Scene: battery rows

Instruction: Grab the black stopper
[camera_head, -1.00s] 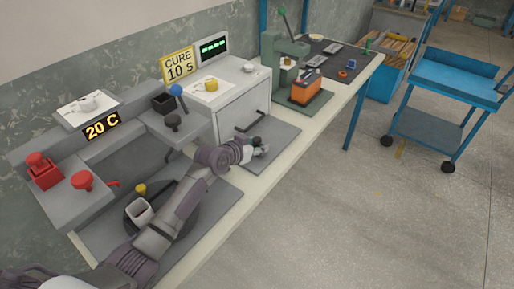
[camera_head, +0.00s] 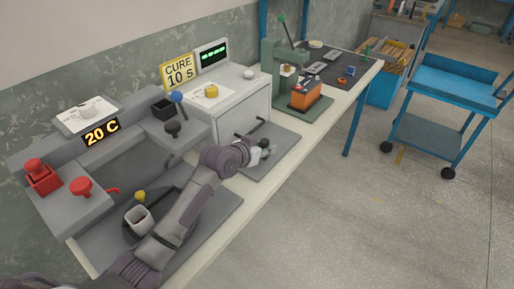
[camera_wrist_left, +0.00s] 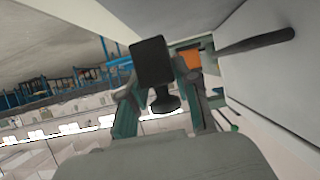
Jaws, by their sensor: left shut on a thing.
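The black stopper (camera_wrist_left: 152,63) is between the two fingers of my left gripper (camera_wrist_left: 162,76) in the left wrist view. It has a blocky dark end and a rounder flared end. The fingers close on it from both sides. In the head view my left gripper (camera_head: 264,149) is low in front of the grey oven-like cabinet, over a grey mat, and the stopper is small and partly hidden there. My right gripper is out of view.
The cabinet (camera_head: 226,109) with its dark handle (camera_head: 250,129) is close beside the gripper. A green press (camera_head: 284,62) with an orange block (camera_head: 305,94) stands to the right. A blue cart (camera_head: 454,82) is on the floor.

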